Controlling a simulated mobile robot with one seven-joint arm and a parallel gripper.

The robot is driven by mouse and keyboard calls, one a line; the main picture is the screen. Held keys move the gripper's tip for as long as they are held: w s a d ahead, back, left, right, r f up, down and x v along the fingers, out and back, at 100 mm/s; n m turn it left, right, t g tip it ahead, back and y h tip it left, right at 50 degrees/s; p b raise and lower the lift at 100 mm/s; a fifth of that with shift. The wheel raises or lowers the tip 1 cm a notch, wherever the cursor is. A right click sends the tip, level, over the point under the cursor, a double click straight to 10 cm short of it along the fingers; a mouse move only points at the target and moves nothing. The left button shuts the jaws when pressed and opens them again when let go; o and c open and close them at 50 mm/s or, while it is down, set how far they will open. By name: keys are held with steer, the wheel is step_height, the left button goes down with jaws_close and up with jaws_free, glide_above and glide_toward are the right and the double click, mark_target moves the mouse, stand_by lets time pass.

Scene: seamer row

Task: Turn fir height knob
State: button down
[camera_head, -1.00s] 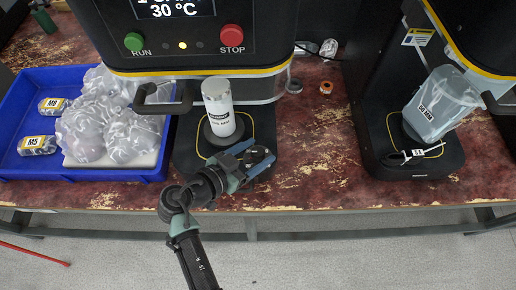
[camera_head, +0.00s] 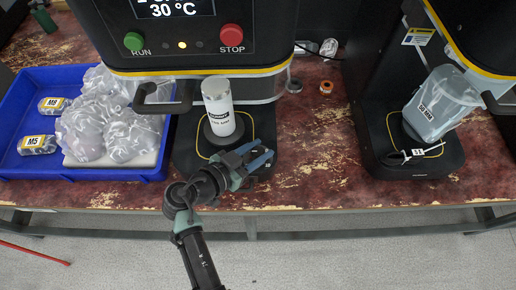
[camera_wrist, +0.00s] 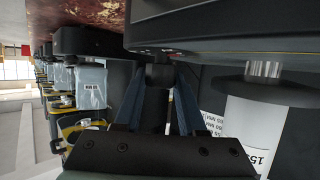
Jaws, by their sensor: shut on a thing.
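My gripper (camera_head: 257,158) is at the front right of the left machine's black base (camera_head: 195,165). In the wrist view its two dark blue fingers (camera_wrist: 158,103) are closed on a dark round knob (camera_wrist: 160,76), which I take to be the fir height knob. Most of the knob is hidden by the fingers in the head view. A white labelled cylinder (camera_head: 219,107) stands upright on the round plate of this base, behind and left of my gripper. It also shows large at the right of the wrist view (camera_wrist: 252,130).
A blue tray (camera_head: 80,172) with bagged items and labelled packets lies left. A second machine (camera_head: 435,165) at right holds a tilted clear container (camera_head: 440,103). A small orange-topped item (camera_head: 326,87) lies behind. The red-brown worktop (camera_head: 318,150) between the machines is mostly clear.

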steer(key=n+t+y, duration=0.1)
steer(key=n+y, duration=0.1)
steer(key=shift+s+d+n+t+y, duration=0.1)
steer(key=shift+d+n+t+y, duration=0.05)
steer(key=shift+n+t+y, duration=0.2)
steer(key=n+t+y+p, duration=0.1)
steer(key=n+y, duration=0.1)
steer(key=shift+r+n+t+y, duration=0.15)
steer(key=shift+n+t+y, duration=0.1)
steer(key=shift+n+y, duration=0.1)
steer(key=n+y+p, duration=0.2)
steer(key=p, duration=0.2)
steer(key=shift+r+t+y, duration=0.1)
steer(key=shift+t+y, duration=0.2)
steer(key=shift+p, duration=0.45)
steer(key=shift+n+y+p, duration=0.6)
steer(key=shift+p, duration=0.45)
steer(key=shift+f+n+y+p, duration=0.25)
steer(key=shift+n+y+p, duration=0.05)
steer(key=shift+p, duration=0.3)
